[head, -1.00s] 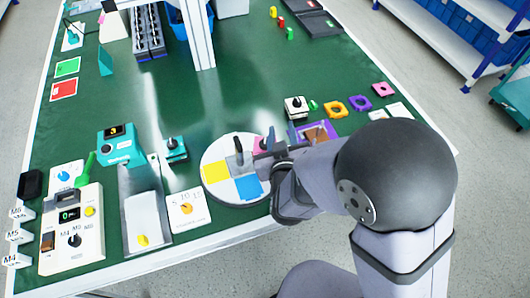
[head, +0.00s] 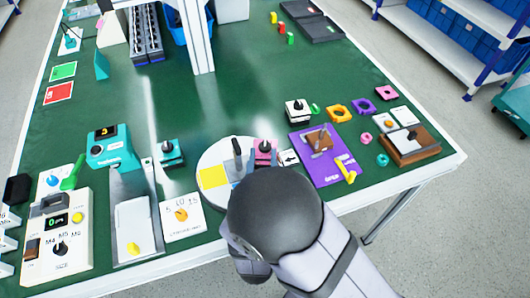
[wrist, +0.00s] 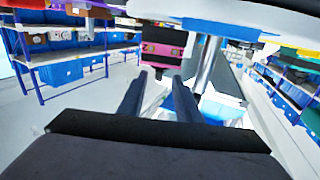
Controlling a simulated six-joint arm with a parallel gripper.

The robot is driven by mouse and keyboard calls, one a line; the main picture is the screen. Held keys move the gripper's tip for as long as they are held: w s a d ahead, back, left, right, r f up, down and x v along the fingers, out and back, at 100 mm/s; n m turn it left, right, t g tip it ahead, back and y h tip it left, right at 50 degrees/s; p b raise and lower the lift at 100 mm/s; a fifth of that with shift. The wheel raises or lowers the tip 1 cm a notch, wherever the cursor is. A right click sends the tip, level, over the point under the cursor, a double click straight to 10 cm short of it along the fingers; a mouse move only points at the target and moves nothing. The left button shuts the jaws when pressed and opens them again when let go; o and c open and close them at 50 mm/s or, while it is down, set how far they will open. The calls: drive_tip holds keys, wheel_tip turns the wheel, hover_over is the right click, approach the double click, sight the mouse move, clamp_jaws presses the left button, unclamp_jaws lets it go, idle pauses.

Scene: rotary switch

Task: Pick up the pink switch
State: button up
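The pink switch (head: 263,152) sits at the right part of the round white turntable (head: 213,160), its dark knob on top. In the wrist view the scene appears upside down, and the pink switch (wrist: 163,45) shows at upper centre with its knob pointing down toward the space between my fingers. My gripper (wrist: 158,82) is open and empty, with a clear gap between its two dark fingers. The switch lies ahead of the fingertips, apparently not between them. In the head view my arm's round dark joint hides the gripper and the front of the turntable.
A purple board (head: 318,170) lies to the right, a white card with an orange dial (head: 182,214) and a teal switch (head: 171,153) to the left.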

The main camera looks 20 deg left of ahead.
sight(265, 150)
drive_tip(key=shift+p+x, duration=0.8)
drive_tip(key=shift+x, duration=1.95)
drive_tip(key=shift+d, duration=0.15)
clamp_jaws()
